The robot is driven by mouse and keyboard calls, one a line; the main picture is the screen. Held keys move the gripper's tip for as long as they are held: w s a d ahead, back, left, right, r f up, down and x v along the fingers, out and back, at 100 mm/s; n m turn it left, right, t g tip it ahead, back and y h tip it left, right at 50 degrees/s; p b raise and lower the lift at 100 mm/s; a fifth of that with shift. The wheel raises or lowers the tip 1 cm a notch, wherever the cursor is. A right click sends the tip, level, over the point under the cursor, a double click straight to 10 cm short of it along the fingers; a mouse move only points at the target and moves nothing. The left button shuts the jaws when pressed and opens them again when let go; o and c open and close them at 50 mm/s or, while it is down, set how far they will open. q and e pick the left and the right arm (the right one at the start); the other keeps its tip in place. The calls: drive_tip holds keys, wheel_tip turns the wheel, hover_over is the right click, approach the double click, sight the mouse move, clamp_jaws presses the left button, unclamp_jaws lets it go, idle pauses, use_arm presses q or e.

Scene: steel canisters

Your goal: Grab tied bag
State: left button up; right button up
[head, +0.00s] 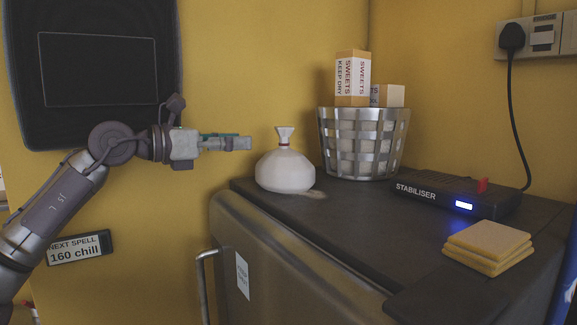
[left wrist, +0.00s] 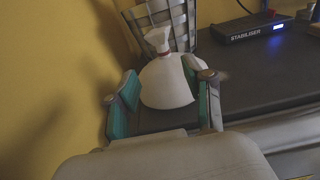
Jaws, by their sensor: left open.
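The tied bag (head: 286,170) is white and rounded, with a gathered neck and a red tie. It stands upright on the dark top of a low cabinet, near its back left corner. In the left wrist view the bag (left wrist: 166,84) shows ahead, seen between the two fingers. My left gripper (head: 245,143) is open and empty, to the left of the bag at about the height of its neck, with a gap between them. Its green-sided fingers (left wrist: 164,92) are spread apart in the left wrist view. My right gripper is in neither view.
A woven metal basket (head: 363,145) holding boxes marked SWEETS stands just right of the bag. A black stabiliser box (head: 455,195) with a cable and a stack of yellow squares (head: 487,245) are farther right. The yellow wall is close behind. The cabinet top (head: 340,230) is clear in front.

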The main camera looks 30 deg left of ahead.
sight(284, 136)
use_arm(q)
drive_tip(key=p+x, duration=0.2)
drive_tip(key=x, duration=0.4)
drive_tip(key=shift+s+d+r, duration=0.1)
drive_tip(key=shift+r, duration=0.1)
drive_tip(key=shift+w+d+f, duration=0.1)
drive_tip(key=shift+w, duration=0.15)
drive_tip(key=p+x, duration=0.3)
drive_tip(key=x, duration=0.1)
drive_tip(key=shift+w+d+f, duration=0.15)
drive_tip(key=shift+w+d, duration=0.1)
drive_tip(key=shift+d, duration=0.05)
drive_tip(key=shift+w+d+f, duration=0.1)
drive_tip(key=shift+w+f, duration=0.05)
drive_tip(key=shift+w, duration=0.05)
drive_tip(key=shift+s, duration=0.2)
drive_tip(key=c, duration=0.5)
clamp_jaws()
drive_tip(key=shift+w, duration=0.1)
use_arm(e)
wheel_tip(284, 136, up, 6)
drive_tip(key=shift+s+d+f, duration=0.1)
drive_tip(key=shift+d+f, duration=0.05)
